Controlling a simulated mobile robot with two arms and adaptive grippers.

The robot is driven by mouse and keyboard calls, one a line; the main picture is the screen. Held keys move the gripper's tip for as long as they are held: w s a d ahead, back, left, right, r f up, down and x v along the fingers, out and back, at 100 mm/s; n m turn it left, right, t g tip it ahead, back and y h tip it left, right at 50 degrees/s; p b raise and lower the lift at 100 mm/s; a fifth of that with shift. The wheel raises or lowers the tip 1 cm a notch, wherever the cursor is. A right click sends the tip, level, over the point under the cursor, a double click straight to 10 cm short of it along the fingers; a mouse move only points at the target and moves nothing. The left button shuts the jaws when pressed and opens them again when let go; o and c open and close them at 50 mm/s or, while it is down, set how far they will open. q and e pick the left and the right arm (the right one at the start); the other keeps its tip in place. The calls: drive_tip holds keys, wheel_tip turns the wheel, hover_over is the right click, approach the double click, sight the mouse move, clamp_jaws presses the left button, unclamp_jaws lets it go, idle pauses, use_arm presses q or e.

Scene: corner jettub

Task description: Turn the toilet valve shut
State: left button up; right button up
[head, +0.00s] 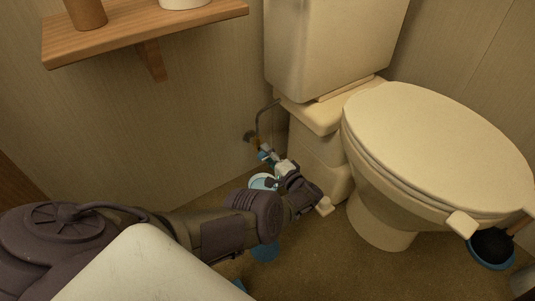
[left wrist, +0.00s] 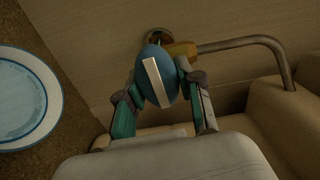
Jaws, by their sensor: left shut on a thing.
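The toilet valve has a blue oval handle (left wrist: 158,76) with a white stripe and a brass body (left wrist: 181,49). A bent grey pipe (left wrist: 245,43) runs from it to the right. In the head view, the brass valve body (head: 251,138) sits low on the wall, left of the toilet (head: 435,140). My left gripper (left wrist: 158,92) is shut on the blue handle, with one finger on each side. In the head view, my left gripper (head: 269,158) reaches the valve from below right and hides part of the handle. My right gripper is not in view.
A wooden shelf (head: 140,28) juts from the wall above. Another blue item (head: 265,250) lies on the floor below my left arm. A blue-based brush holder (head: 490,250) stands right of the toilet.

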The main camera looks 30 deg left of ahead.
use_arm(q)
drive_tip(key=o, duration=1.2)
drive_tip(key=shift+c, duration=0.2)
